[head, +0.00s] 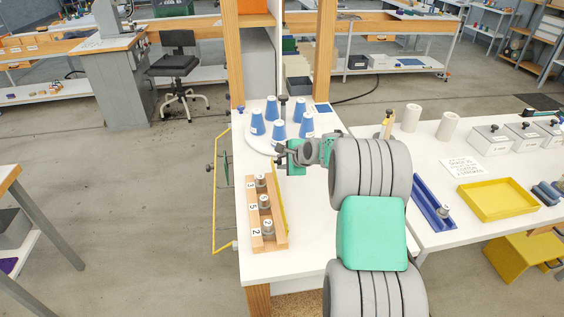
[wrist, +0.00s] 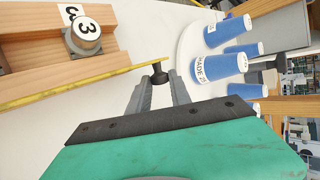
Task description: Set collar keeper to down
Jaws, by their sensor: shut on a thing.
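A thin yellow bar (wrist: 90,81) with a dark knob (wrist: 160,75) at its end looks like the collar keeper; no label on it can be read. In the head view the yellow bar (head: 281,203) runs along the right side of a wooden rack (head: 277,242). The rack holds grey metal collars (head: 264,203) beside number labels. My gripper (wrist: 160,88) is shut on the dark knob, with one finger on each side of it. In the head view my gripper (head: 282,157) is at the bar's far end, and the grip itself is small and partly hidden.
Several blue cups (head: 279,130) stand on a round white turntable (head: 262,147) just beyond my gripper. The white table (head: 305,243) is clear to the right of the rack. A blue tray (head: 429,203) and a yellow tray (head: 497,207) lie on the right table.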

